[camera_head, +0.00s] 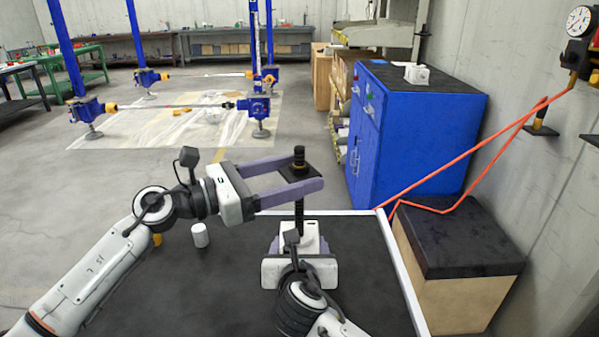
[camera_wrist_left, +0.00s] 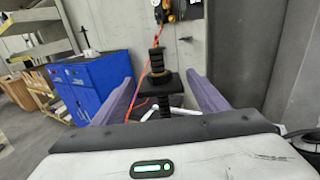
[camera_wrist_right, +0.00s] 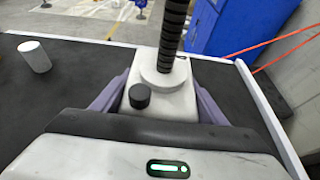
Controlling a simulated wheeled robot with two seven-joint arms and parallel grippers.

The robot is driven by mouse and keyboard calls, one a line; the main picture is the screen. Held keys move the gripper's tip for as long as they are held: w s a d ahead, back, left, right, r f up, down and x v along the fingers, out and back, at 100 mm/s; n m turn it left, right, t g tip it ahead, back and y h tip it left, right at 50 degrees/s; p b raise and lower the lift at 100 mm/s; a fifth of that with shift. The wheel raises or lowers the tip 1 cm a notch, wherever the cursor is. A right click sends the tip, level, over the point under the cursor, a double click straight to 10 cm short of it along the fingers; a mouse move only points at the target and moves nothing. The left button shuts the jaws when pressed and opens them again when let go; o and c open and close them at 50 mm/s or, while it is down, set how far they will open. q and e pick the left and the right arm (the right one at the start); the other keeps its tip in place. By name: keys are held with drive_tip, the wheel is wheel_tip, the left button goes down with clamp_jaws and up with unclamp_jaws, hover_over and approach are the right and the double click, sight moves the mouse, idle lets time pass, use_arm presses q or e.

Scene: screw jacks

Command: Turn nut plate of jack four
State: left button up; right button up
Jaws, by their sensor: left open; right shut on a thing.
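The jack stands upright on the dark table, with a black threaded spindle (camera_head: 299,215) rising from a pale base (camera_wrist_right: 175,98). The flat black nut plate (camera_head: 297,172) sits high on the spindle, with a short black stub above it. My left gripper (camera_head: 309,172) is open, its purple fingers on either side of the plate. In the left wrist view the plate (camera_wrist_left: 161,84) shows between the fingers, with gaps at both sides. My right gripper (camera_wrist_right: 163,88) is shut on the jack base. My right wrist hides part of the base in the head view.
A small white cylinder (camera_head: 200,235) stands on the dark table (camera_head: 210,290), left of the jack. A white rim (camera_head: 403,270) edges the table at right. A blue cabinet (camera_head: 415,140), a box with a black top (camera_head: 455,240) and an orange hose (camera_head: 470,165) stand beyond.

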use_arm(q)
drive_tip(key=shift+w+d, duration=0.3)
drive_tip(key=shift+d, duration=0.3)
use_arm(e)
drive_tip(key=shift+a+r, duration=0.1)
drive_tip(key=shift+r, duration=0.05)
use_arm(q)
drive_tip(key=c, duration=1.1)
drive_tip(key=shift+o, duration=0.2)
drive_tip(key=shift+w+a+m+g+h, duration=0.1)
drive_tip(key=shift+m+g+h, duration=0.4)
drive_tip(key=shift+g, duration=0.4)
drive_tip(key=shift+m+g+h, duration=0.3)
drive_tip(key=shift+m+g, duration=0.6)
drive_tip(key=shift+g, duration=0.3)
drive_tip(key=o, duration=1.1)
drive_tip(key=shift+c, duration=0.2)
